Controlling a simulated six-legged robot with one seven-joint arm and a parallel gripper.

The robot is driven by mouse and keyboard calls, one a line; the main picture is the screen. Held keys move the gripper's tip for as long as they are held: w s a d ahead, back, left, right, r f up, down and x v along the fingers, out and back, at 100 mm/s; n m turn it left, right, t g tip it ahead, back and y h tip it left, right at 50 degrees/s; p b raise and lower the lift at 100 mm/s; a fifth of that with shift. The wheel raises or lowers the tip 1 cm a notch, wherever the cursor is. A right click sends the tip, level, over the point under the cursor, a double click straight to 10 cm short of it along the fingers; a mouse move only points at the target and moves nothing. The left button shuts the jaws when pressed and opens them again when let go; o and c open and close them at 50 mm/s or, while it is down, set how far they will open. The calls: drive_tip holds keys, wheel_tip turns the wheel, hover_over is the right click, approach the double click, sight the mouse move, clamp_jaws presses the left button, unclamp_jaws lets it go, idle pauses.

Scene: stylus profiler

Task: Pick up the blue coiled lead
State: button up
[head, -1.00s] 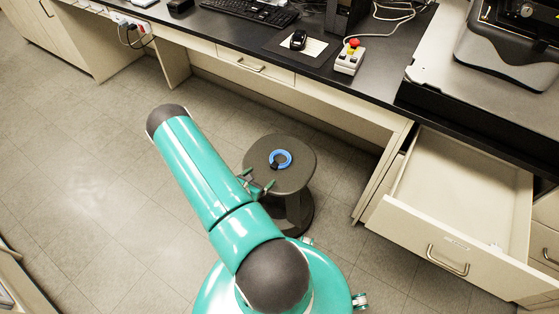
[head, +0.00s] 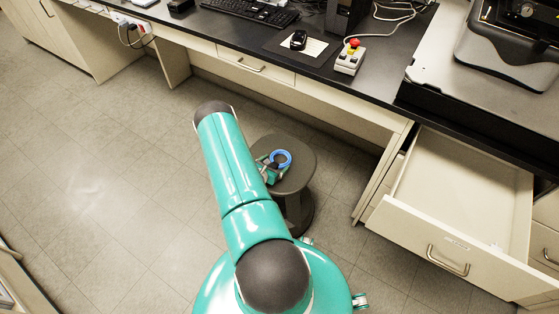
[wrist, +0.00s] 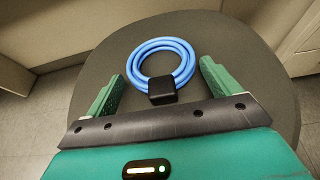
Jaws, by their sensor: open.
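The blue coiled lead (head: 282,157) lies on the round dark stool (head: 297,176). In the wrist view the blue coiled lead (wrist: 180,50) is a ring of several loops with a black block (wrist: 162,91) on its near side. My gripper (wrist: 160,84) is open, with one green finger on each side of the black block. The ring extends beyond the fingertips, and nothing is held. I cannot tell how high the fingers are above the seat. In the head view my gripper (head: 268,168) is at the left of the lead, partly hidden by my arm.
An open, empty drawer (head: 455,190) juts out to the right of the stool. The black bench (head: 370,80) runs behind, with a button box (head: 349,58) and a mouse (head: 298,40) on it. The floor at left is clear.

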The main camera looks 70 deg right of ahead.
drive_tip(key=c, duration=1.4)
